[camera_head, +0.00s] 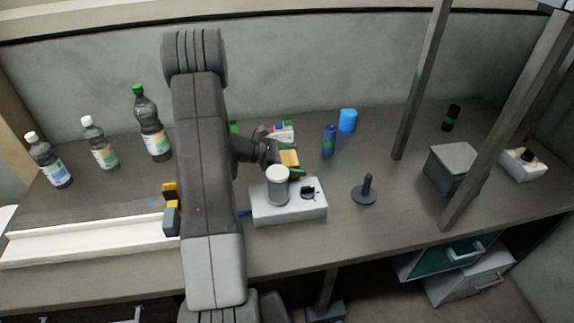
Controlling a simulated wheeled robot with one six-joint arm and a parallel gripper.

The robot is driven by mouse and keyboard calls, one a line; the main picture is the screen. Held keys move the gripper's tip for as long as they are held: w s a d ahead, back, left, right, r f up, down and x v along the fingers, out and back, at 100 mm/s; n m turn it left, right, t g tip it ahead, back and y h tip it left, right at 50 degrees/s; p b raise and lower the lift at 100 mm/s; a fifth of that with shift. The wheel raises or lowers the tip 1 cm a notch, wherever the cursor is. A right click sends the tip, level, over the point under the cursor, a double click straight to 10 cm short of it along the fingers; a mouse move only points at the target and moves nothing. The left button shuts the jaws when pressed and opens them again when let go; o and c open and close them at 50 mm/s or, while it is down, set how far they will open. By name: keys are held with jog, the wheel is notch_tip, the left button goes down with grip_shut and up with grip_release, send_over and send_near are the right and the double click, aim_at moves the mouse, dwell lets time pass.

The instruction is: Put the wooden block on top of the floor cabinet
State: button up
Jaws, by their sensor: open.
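A small tan block (289,158), which looks like the wooden block, is on the worktop behind a white box. My gripper (279,157) is open right beside it, at its left. My arm hides part of this area, and I cannot tell whether the fingers touch the block. A light grey floor cabinet (470,279) shows at the lower right, below the worktop's front edge. A teal open drawer (440,258) shows there too. The worktop and the drawer hide part of the cabinet's top.
A blue can (329,140), a blue cup (348,120) and a black stand (368,191) are to the right. Grey posts (420,80) rise from the worktop (340,235). Bottles (152,130) stand at left.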

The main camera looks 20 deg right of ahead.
jog(key=shift+d, duration=0.1)
jog(key=c, duration=1.3)
